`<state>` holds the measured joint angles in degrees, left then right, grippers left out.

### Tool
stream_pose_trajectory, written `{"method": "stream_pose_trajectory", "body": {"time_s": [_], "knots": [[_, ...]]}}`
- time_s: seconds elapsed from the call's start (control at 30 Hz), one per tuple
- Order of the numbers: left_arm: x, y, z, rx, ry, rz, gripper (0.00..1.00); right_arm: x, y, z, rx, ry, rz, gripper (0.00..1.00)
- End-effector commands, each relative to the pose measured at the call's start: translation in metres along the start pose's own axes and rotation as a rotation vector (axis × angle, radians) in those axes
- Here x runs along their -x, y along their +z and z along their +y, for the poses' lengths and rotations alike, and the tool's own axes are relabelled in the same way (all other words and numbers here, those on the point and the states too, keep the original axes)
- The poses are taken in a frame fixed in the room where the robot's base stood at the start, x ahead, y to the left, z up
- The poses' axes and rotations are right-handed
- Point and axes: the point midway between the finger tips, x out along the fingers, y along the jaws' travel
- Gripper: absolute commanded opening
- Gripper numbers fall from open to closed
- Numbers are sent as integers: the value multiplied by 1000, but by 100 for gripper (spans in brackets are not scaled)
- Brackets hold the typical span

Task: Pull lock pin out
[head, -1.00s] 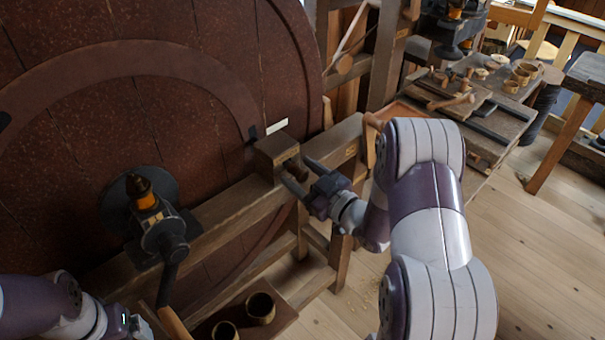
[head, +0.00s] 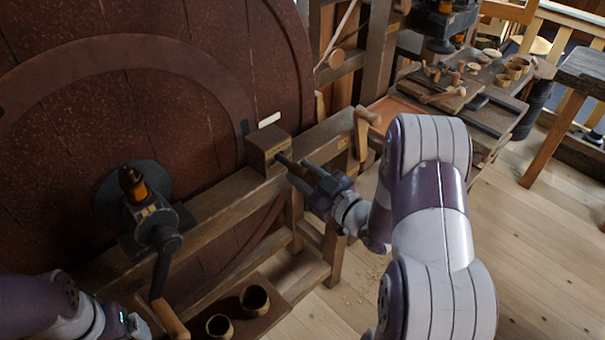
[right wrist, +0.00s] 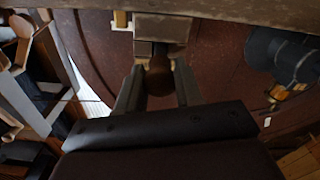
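The lock pin has a round brown wooden knob, seen best in the right wrist view (right wrist: 158,76). It stands at the wooden block (head: 267,147) on the beam in front of the big dark red wheel. A short dark stretch shows between block and knob; how deep the pin sits inside is hidden. My right gripper (head: 291,170) is at the block's right side, its two fingers closed in on either side of the knob. Of my left gripper (head: 134,325), only part shows at the lower left edge; its fingers are not visible.
A black crank (head: 158,250) with a wooden handle sticks out at left. Two small cups (head: 254,298) stand on a low shelf below. A wooden handle (head: 363,130) rises from the beam at right.

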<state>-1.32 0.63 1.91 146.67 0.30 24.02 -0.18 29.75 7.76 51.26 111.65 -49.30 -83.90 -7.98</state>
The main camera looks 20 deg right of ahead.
Motion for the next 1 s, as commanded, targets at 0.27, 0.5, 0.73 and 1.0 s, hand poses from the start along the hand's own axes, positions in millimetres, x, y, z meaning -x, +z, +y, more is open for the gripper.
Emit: {"method": "stream_pose_trajectory", "body": {"time_s": [0.27,0.5,0.73,1.0], "knots": [[0,0,0,0,0,0,93,0,1,0,-1,-1,-1,60],[-4,1,0,0,0,0,93,17,2,1,-1,3,-2,60],[-14,2,0,0,0,0,93,76,3,1,-1,8,-3,60],[-19,2,0,0,0,0,93,124,2,1,-1,4,-2,60]]}}
